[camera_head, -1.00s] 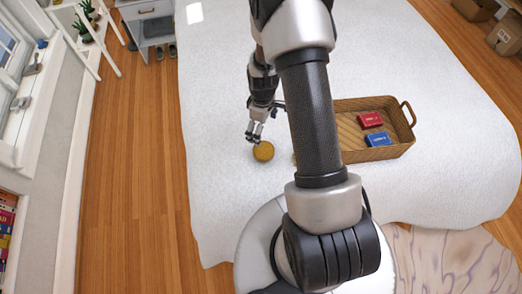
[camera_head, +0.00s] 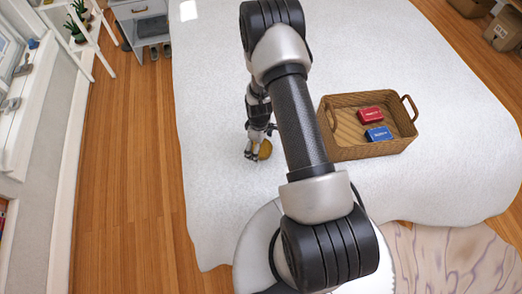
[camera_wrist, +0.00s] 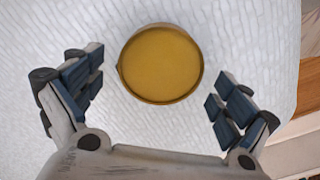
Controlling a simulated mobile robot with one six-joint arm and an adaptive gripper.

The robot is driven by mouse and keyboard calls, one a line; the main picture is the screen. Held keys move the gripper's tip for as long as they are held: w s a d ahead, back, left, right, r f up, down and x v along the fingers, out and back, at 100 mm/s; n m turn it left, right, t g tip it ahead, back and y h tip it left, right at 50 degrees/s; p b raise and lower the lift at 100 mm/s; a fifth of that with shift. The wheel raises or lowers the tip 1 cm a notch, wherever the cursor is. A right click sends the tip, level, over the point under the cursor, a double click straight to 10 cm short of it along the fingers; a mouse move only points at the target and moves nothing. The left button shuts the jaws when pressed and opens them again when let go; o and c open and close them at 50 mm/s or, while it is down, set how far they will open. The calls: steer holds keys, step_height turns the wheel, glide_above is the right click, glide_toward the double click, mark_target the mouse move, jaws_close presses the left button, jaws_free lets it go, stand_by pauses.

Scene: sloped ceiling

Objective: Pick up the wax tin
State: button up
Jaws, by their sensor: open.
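The wax tin (camera_wrist: 160,64) is a round, yellow-gold tin lying on the white bed cover. In the wrist view it sits ahead of and roughly between the two fingers of my gripper (camera_wrist: 157,97), which is open and empty. In the head view the wax tin (camera_head: 265,150) shows just right of my gripper (camera_head: 253,156), partly hidden by it. I cannot tell the exact height of the fingertips above the cover.
A wicker basket (camera_head: 362,153) with handles stands to the right on the bed cover (camera_head: 215,100). A red box (camera_head: 370,114) and a blue box (camera_head: 378,134) lie in it. The cover left of my gripper is clear.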

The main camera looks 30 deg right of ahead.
steer(key=shift+f, duration=0.55)
steer(key=shift+c, duration=0.4)
steer(key=c, duration=1.2)
